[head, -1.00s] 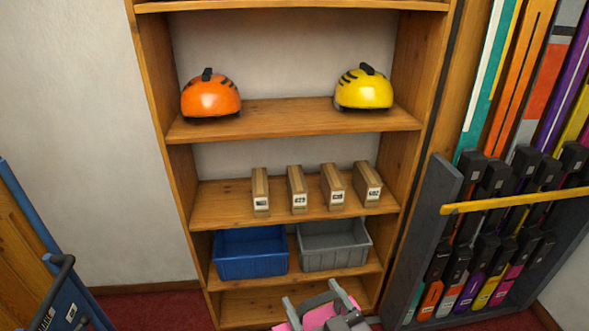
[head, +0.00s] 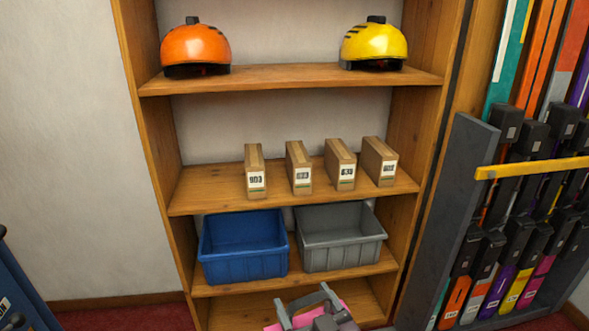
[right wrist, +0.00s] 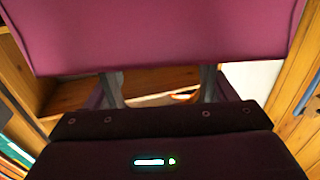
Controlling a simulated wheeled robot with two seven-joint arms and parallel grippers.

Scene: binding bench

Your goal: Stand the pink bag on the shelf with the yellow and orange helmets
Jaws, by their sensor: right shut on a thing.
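The orange helmet (head: 195,46) sits at the left and the yellow helmet (head: 374,44) at the right of an upper shelf (head: 285,77), with a bare stretch between them. My right gripper (head: 309,303) is low in the head view, in front of the bottom of the shelf unit. It is shut on the pink bag (head: 272,327), of which only small pink parts show around the gripper there. In the right wrist view the pink bag (right wrist: 170,35) fills the top, beyond the fingers. My left gripper is not in view.
Below the helmets, one shelf holds several brown boxes (head: 299,167). Under it stand a blue bin (head: 244,247) and a grey bin (head: 340,238). A rack of skis (head: 515,220) with a yellow bar stands to the right.

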